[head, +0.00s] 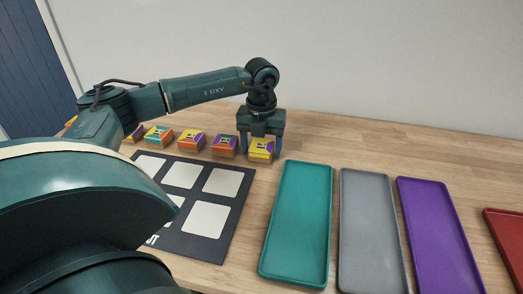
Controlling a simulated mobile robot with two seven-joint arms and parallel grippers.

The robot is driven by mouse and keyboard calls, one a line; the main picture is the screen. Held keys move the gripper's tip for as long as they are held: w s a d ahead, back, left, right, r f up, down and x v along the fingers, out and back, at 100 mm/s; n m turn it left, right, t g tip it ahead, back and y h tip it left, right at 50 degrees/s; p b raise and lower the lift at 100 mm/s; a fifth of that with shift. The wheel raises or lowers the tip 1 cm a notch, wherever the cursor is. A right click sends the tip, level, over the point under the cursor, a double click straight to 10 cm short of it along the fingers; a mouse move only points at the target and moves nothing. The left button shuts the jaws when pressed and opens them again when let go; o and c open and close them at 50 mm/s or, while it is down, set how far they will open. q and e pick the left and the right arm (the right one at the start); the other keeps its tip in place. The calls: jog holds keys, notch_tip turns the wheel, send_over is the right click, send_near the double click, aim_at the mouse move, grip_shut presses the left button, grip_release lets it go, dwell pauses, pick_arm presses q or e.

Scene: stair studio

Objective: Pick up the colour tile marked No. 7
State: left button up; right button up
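Several small colour tiles stand in a row at the back of the wooden table. The rightmost tile, mostly yellow (261,156), is under my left gripper (262,151). The gripper points down, with one finger on each side of this tile. The fingers are spread about as wide as the tile or slightly wider, and I see no clear grip. Left of it are a purple and orange tile (225,146), an orange and yellow tile (192,140) and a teal and orange tile (158,135). The tile numbers are too small to read. My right gripper is not in view.
A black board with white squares (232,212) lies in front of the tiles. Right of it lie a teal tray (301,222), a grey tray (371,235), a purple tray (440,240) and a red tray (507,240), which look empty. Bare table (370,143) lies behind the trays.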

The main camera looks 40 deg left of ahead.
pick_arm(q)
jog(key=c, duration=0.8)
